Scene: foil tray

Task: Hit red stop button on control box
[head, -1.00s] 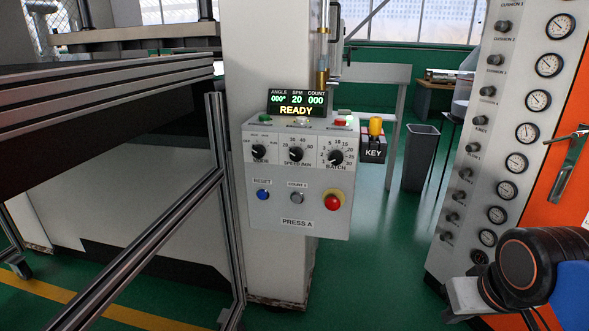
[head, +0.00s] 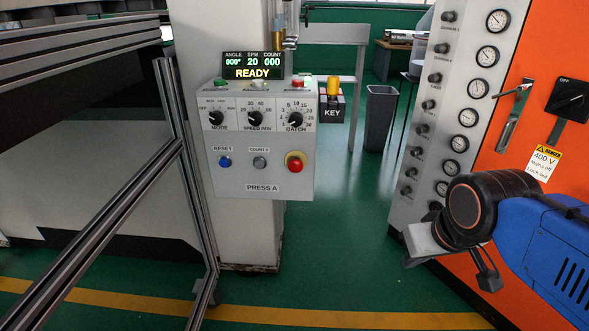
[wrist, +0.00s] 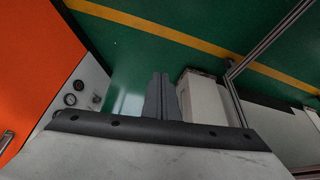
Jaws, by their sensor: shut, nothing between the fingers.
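The grey control box (head: 238,180), labelled PRESS A, is fixed to a pale column left of centre in the head view. Its red stop button (head: 295,166) sits on a yellow ring at the lower right of the box face, with nothing covering it. My gripper (wrist: 162,76) shows in the wrist view as two grey fingers shut together and empty. In the head view the end of my arm is at the lower right, well apart from the box; its fingers are hard to make out there. I cannot make out the button in the wrist view.
A yellow key switch (head: 333,88) is right of the box. A grey bin (head: 380,118) stands behind. A gauge panel (head: 405,200) and an orange cabinet (head: 500,160) are at the right, near my arm. A metal frame (head: 178,120) stands left. Green floor between is clear.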

